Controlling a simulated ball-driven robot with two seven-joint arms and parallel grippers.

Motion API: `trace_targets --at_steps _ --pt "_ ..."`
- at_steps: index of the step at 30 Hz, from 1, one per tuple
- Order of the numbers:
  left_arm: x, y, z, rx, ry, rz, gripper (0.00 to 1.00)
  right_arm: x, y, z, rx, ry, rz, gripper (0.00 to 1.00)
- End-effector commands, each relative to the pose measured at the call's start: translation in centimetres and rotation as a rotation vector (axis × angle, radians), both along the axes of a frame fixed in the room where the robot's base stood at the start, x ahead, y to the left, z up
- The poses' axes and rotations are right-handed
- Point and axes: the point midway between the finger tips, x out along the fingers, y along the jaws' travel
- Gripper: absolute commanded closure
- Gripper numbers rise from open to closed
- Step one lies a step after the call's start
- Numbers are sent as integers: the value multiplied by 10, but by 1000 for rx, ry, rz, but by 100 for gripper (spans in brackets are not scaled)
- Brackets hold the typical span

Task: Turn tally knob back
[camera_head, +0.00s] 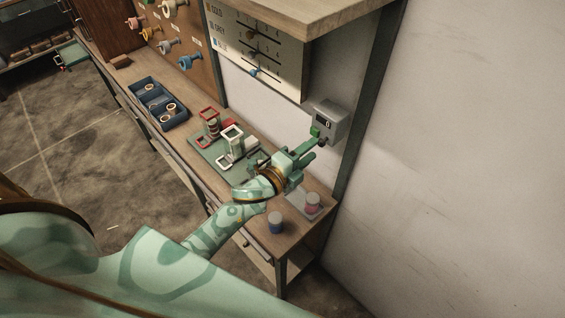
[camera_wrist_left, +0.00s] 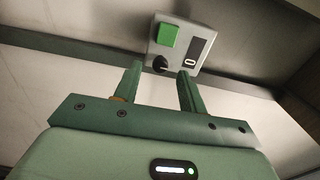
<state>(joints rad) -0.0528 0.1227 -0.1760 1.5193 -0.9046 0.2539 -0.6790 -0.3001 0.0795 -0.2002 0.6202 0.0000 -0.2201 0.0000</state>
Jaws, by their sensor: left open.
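The grey tally box (camera_head: 332,117) is mounted on the wall at the right end of the bench. In the left wrist view the box (camera_wrist_left: 203,54) shows a green square button (camera_wrist_left: 167,36), a dark display with a 0 (camera_wrist_left: 191,61) and a black round knob (camera_wrist_left: 160,63). My left gripper (camera_head: 313,147) reaches up to the box's lower front. In the wrist view its two fingers (camera_wrist_left: 160,73) are open, one on each side of the knob. I cannot tell whether they touch it. My right gripper is not in view.
A green mat (camera_head: 205,148) with a winding fixture (camera_head: 232,142) lies on the bench. A blue tray (camera_head: 157,104) with rings stands farther back. A slider board (camera_head: 262,50) hangs above.

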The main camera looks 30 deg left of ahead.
Motion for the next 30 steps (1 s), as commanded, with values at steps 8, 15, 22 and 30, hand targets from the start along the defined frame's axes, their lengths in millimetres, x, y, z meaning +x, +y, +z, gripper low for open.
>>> trace_targets --at_steps 8,15,22,30 --pt "-73 27 -4 0 4 0 59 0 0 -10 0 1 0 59" --pt "-117 43 -2 0 2 0 59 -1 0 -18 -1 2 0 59" --pt "-130 48 0 0 1 0 59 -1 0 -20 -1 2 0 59" --pt "-129 48 0 -1 1 0 59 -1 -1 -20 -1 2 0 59"
